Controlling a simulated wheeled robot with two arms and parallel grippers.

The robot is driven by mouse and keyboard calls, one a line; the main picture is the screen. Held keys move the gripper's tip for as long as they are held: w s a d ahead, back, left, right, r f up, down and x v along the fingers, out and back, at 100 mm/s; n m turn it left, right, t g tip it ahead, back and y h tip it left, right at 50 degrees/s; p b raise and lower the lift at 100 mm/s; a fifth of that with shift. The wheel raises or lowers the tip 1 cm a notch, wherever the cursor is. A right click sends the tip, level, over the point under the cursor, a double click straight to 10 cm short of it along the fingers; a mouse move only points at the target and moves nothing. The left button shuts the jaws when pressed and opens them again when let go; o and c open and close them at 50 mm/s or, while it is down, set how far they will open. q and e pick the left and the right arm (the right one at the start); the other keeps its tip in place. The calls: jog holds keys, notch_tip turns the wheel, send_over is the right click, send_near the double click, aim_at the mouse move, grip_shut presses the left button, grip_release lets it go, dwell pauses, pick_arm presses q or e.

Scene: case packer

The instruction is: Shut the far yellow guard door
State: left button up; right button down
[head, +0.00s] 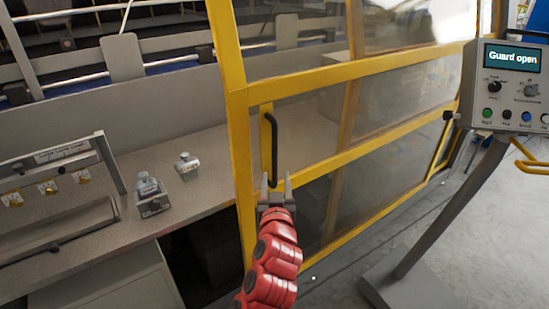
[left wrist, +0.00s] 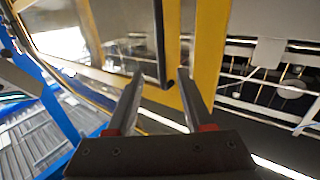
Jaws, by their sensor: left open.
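The yellow guard door (head: 239,130) has clear panels and stands at the middle of the head view, with its open side beside the grey worktop. Its black upright bar handle (head: 272,150) is fixed on a yellow plate near the door's left edge. My left gripper (head: 276,183) is open, just below and in front of the handle's lower end, with nothing between its fingers. In the left wrist view the handle (left wrist: 159,45) shows beyond and between the two open fingertips (left wrist: 158,76), and looks apart from them. My right gripper is not in view.
A control panel (head: 511,88) on a slanted grey stand at the right reads "Guard open". The grey worktop (head: 215,150) at left holds small grey devices (head: 151,194) and a rack with yellow tags (head: 48,187). Floor is clear between the door and the stand.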

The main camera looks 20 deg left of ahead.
aim_at(275, 152)
pick_arm(q)
jog(key=b+x, duration=0.5)
jog(key=x, duration=0.7)
jog(key=shift+a+f, duration=0.1)
jog(key=shift+a, duration=0.05)
jog(key=shift+w+a, duration=0.2)
jog(key=shift+w, duration=0.5)
grip_shut()
dwell(0.8)
